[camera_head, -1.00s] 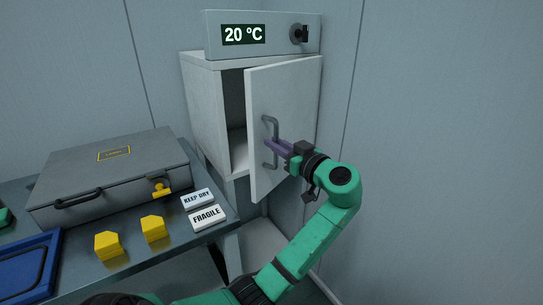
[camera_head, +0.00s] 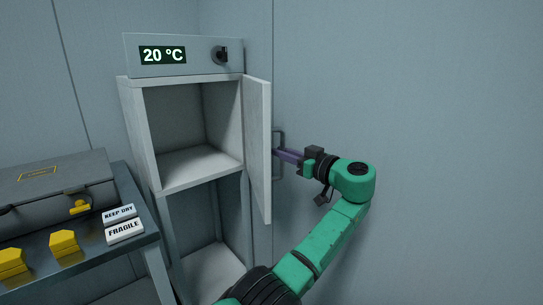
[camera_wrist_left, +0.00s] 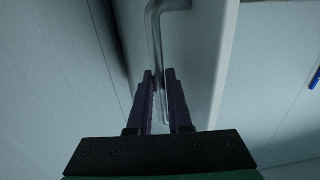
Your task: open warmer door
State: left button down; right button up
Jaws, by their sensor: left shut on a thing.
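The warmer (camera_head: 135,130) is a pale cabinet with a control panel (camera_head: 185,55) on top reading 20 °C. Its door (camera_head: 257,150), hinged on the right, stands wide open and shows nearly edge-on. The inside (camera_head: 195,125) looks empty. The grey door handle (camera_head: 279,165) is on the door's outer face, to the right. My left gripper (camera_head: 281,153) is shut on the handle; the purple fingers sit either side of the handle bar (camera_wrist_left: 158,45) in the left wrist view. My right gripper is not in view.
A dark table (camera_head: 95,262) at left holds a grey case (camera_head: 60,190), yellow blocks (camera_head: 63,243) and labels reading KEEP DRY (camera_head: 118,213) and FRAGILE (camera_head: 124,231). An open lower space is under the warmer. The wall right of the door is bare.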

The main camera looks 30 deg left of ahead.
pick_arm(q)
jog(key=shift+w+d+r, duration=0.15)
jog(key=shift+w+d, duration=0.25)
jog(key=shift+w, duration=0.2)
jog(key=c, duration=0.8)
grip_release()
jog(key=shift+a, duration=0.1)
jog(key=shift+c, duration=0.2)
jog(key=shift+a, duration=0.1)
